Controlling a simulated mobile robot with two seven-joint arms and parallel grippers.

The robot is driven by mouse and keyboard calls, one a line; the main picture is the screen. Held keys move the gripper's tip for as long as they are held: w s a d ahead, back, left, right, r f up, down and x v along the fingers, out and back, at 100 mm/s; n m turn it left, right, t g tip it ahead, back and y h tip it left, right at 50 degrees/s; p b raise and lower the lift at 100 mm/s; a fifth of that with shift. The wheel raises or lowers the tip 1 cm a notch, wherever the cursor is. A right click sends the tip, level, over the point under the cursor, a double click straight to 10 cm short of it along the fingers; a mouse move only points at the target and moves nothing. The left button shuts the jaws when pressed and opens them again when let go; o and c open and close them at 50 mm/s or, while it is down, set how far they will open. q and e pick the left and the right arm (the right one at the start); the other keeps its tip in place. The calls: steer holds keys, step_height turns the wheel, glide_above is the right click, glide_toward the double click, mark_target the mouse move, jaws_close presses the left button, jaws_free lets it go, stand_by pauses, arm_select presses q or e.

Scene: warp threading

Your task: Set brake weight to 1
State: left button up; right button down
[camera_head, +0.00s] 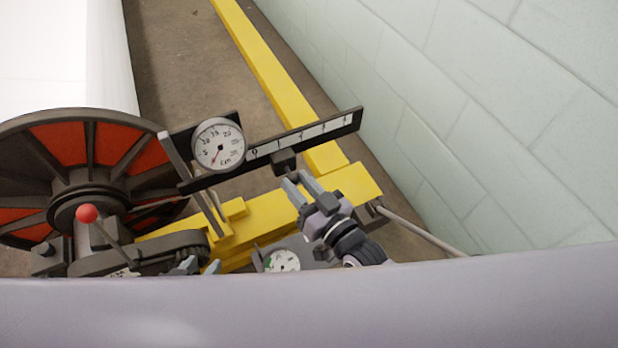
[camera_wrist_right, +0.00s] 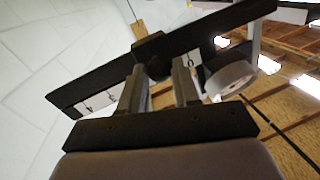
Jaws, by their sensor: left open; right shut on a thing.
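The brake weight (camera_head: 285,161) is a small black block on the dark lever bar (camera_head: 335,123), which has a white scale strip. In the head view it sits to the right of the "0", near the first mark after it; the exact reading is unclear. My right gripper (camera_head: 300,188) reaches up from below, shut on the weight. In the right wrist view, the weight (camera_wrist_right: 155,66) shows between the fingers (camera_wrist_right: 159,88), partly hidden. My left gripper (camera_head: 200,266) is open at the bottom edge, mostly hidden, apart from the lever.
A round dial gauge (camera_head: 219,145) stands at the bar's left end. A red and black wheel (camera_head: 67,147) and a red-knobbed lever (camera_head: 87,214) are at left. Below are a yellow frame (camera_head: 357,186) and a second dial (camera_head: 282,261). A pale block wall (camera_head: 480,110) bounds the right.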

steer(key=c, duration=0.8)
jaws_free()
steer(key=p+v, duration=0.1)
steer(key=v, duration=0.6)
steer(key=shift+s, duration=0.15)
steer(key=s+d+f+m+g+h, duration=0.1)
steer(key=s+d+f+g+h, duration=0.1)
steer(key=s+d+h, duration=0.35)
steer(key=s+d+f+m+g+h, duration=0.1)
steer(key=s+d+f+g+h, duration=0.15)
steer(key=d, duration=0.65)
steer(key=r+p, duration=0.4)
steer(key=p, duration=0.1)
steer(key=d+r+p, duration=0.1)
steer(key=r+p, duration=0.4)
steer(key=p, duration=0.1)
steer(key=r+p, duration=0.5)
steer(key=shift+s+d+r+p, duration=0.15)
steer(key=shift+s+p, duration=0.2)
